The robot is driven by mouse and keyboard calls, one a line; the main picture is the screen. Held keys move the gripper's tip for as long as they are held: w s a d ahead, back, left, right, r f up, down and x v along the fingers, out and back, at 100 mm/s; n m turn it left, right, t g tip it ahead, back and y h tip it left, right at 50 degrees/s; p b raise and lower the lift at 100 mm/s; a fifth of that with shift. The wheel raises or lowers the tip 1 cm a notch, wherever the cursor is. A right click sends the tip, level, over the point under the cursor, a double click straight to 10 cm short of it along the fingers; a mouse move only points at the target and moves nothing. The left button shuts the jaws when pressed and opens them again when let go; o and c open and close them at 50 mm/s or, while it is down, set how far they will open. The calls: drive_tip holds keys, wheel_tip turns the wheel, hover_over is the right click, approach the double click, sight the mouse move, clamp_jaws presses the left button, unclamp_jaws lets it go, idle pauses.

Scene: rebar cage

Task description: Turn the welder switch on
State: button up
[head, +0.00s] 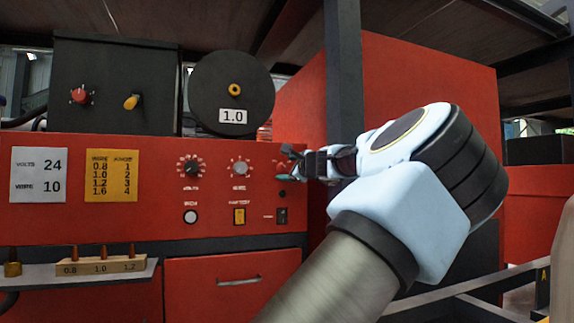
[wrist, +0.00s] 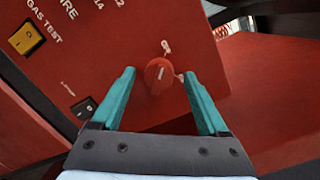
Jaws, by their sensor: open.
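The red welder panel (head: 95,222) carries several knobs and switches. A round red rotary switch (wrist: 159,77) with a pale pointer bar sits between my gripper's fingertips in the wrist view. Small white marks stand above and right of it. My gripper (wrist: 159,73) is open, one teal finger on each side of the red switch; I cannot tell whether either touches it. In the head view my gripper (head: 286,164) is at the panel's upper right and mostly hides this switch.
A yellow gas test switch (head: 239,216), a white button (head: 190,217) and two dial knobs (head: 191,167) lie left of my gripper. A dark post (head: 343,70) stands close behind my wrist. A small shelf (head: 78,276) juts out at lower left.

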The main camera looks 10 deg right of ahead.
drive_tip(key=shift+w+a, duration=0.1)
drive_tip(key=shift+w, duration=0.1)
clamp_jaws()
idle(0.6)
